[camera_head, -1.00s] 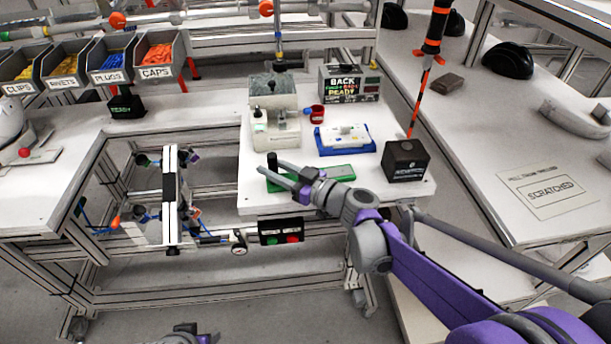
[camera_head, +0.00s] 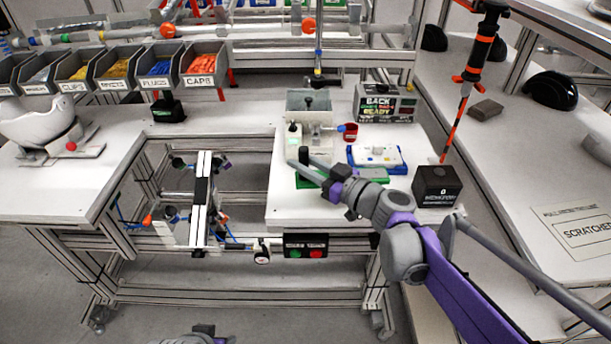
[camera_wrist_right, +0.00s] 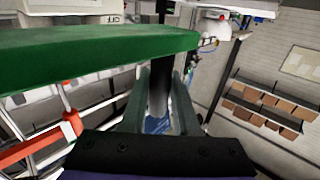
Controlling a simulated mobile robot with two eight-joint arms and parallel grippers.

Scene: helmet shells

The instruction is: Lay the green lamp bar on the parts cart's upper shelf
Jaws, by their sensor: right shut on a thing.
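The green lamp bar (camera_head: 372,174) is a flat green bar with a black upright piece at its left end. In the head view it shows at the front of the workbench, partly behind my right gripper (camera_head: 314,172). My right gripper is shut on the bar, with its fingers around the black upright piece. In the right wrist view the bar (camera_wrist_right: 100,52) fills the upper left, and the black piece stands between the fingers (camera_wrist_right: 157,100). A part of mine, seemingly my left gripper (camera_head: 200,335), is cut off at the bottom edge. I cannot make out the parts cart.
Close behind the bar are a blue tray (camera_head: 390,168), a red cup (camera_head: 351,131) and a grey-white fixture (camera_head: 313,140). A black box (camera_head: 436,186) stands to the right. A clamp frame (camera_head: 201,200) is at left. A black-and-orange pole (camera_head: 481,55) rises at right.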

